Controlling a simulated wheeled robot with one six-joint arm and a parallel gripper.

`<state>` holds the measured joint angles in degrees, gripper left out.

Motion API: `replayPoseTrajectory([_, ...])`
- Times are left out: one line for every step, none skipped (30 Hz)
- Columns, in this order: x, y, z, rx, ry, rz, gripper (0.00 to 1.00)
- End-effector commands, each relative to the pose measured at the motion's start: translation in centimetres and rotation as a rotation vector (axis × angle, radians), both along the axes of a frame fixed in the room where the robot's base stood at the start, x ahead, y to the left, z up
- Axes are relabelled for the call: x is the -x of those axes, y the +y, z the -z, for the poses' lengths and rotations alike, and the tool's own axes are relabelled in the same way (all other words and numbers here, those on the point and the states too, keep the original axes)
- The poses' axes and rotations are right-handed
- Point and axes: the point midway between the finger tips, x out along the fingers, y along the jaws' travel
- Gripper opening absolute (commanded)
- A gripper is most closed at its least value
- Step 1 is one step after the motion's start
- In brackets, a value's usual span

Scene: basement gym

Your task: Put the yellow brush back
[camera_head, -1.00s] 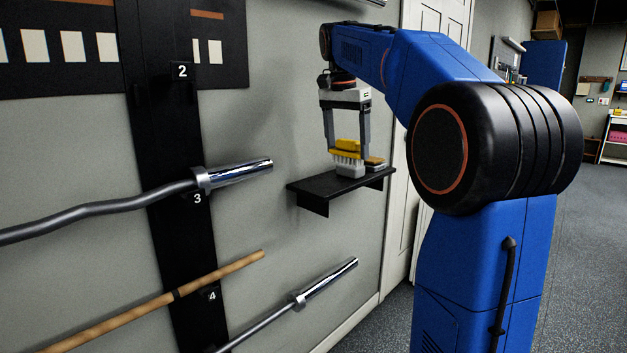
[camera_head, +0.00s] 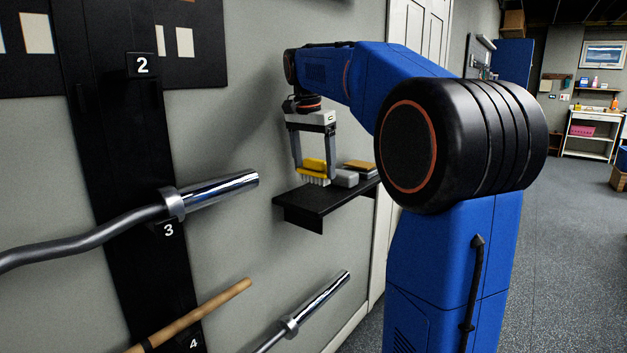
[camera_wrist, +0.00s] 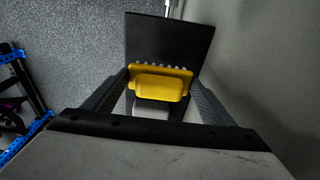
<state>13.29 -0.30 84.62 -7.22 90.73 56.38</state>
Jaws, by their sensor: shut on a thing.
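My gripper (camera_head: 315,165) is shut on the yellow brush (camera_head: 313,164). The brush is level, with its pale bristles hanging down, at the black wall shelf (camera_head: 308,201). I cannot tell whether the bristles touch the shelf. In the wrist view the yellow brush (camera_wrist: 160,87) lies between the two fingers, with a row of bristle tips at its far side. The black shelf (camera_wrist: 168,38) spreads out beyond and below it.
A grey block (camera_head: 346,178) and a small tan-topped item (camera_head: 360,165) stand on the shelf, right of the brush. Metal bars (camera_head: 215,192) and a wooden stick (camera_head: 205,310) jut from the wall rack at left. Open floor (camera_head: 570,230) lies at right.

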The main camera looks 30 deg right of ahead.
Motion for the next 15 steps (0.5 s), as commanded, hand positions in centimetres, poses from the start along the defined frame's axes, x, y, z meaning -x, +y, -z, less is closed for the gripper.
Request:
replayPoseTrajectory([0.0,0.0,0.2,0.0,0.0,0.0,0.53])
replayPoseTrajectory([0.0,0.0,0.4,0.0,0.0,0.0,0.53])
replayPoseTrajectory([0.0,0.0,0.8,0.0,0.0,0.0,0.53])
replayPoseTrajectory([0.0,0.0,1.2,0.0,0.0,0.0,0.53])
replayPoseTrajectory([0.1,0.0,1.5,-0.001,0.001,0.0,0.53])
replayPoseTrajectory([0.1,0.0,2.1,-0.001,0.001,-0.001,0.53])
replayPoseTrajectory([0.1,0.0,2.6,-0.001,0.001,-0.001,0.53])
replayPoseTrajectory([0.1,0.0,3.0,0.0,0.001,-0.001,0.53])
replayPoseTrajectory([0.1,0.0,3.5,-0.001,0.001,-0.001,0.53])
replayPoseTrajectory([0.1,0.0,3.8,0.0,0.001,-0.001,0.53])
replayPoseTrajectory([0.0,0.0,4.0,0.0,0.0,-0.001,0.53])
replayPoseTrajectory([0.0,0.0,4.1,0.001,-0.001,0.0,0.53])
replayPoseTrajectory([0.0,0.0,4.1,0.001,-0.001,0.0,0.53])
replayPoseTrajectory([0.0,0.0,4.1,0.001,-0.001,0.0,0.53])
replayPoseTrajectory([0.0,0.0,4.1,0.001,-0.001,0.0,0.53])
